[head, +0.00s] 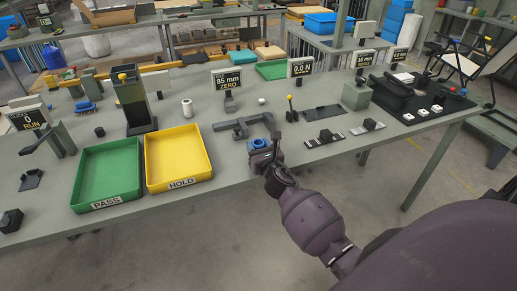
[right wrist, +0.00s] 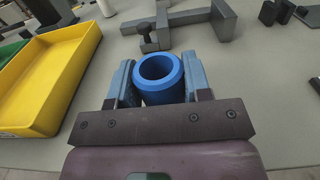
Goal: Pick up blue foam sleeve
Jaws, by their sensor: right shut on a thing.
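The blue foam sleeve (right wrist: 159,78) is a short hollow ring, seen from above in the right wrist view. It stands between the two fingers of my right gripper (right wrist: 160,88), which is shut on it. In the head view the sleeve (head: 258,144) shows at the tip of my right gripper (head: 262,150), near the table's front edge. I cannot tell whether the sleeve touches the table. My left gripper does not show in either view.
A yellow HOLD tray (head: 178,187) and a green PASS tray (head: 106,204) lie left of the gripper. A grey clamp-like fixture (head: 236,128) stands just behind the sleeve. Dark slotted blocks (head: 325,139) lie to the right. Some bare table lies between tray and gripper.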

